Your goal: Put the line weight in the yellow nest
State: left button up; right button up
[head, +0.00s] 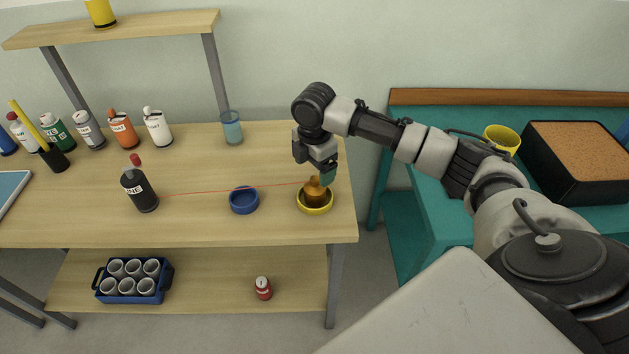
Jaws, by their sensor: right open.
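The line weight (314,191), a small brass-coloured piece, stands in the yellow nest (316,208), a shallow round yellow dish near the right end of the wooden table. A thin red line (225,191) runs left from the weight across the table to the dark bottle (139,187). My right gripper (321,179) is open, just above and at the top of the weight. Its fingers partly hide the weight's top, and I cannot tell whether they touch it. My left gripper is not in view.
A blue dish (244,200) sits left of the yellow nest, under or beside the red line. A blue-tinted glass (231,128) and several bottles stand at the back. A teal bench (432,205) with a yellow cup (502,139) is at the right.

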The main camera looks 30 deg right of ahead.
notch_tip(320, 180, up, 5)
jog(key=shift+r, duration=0.1)
dwell(0.6)
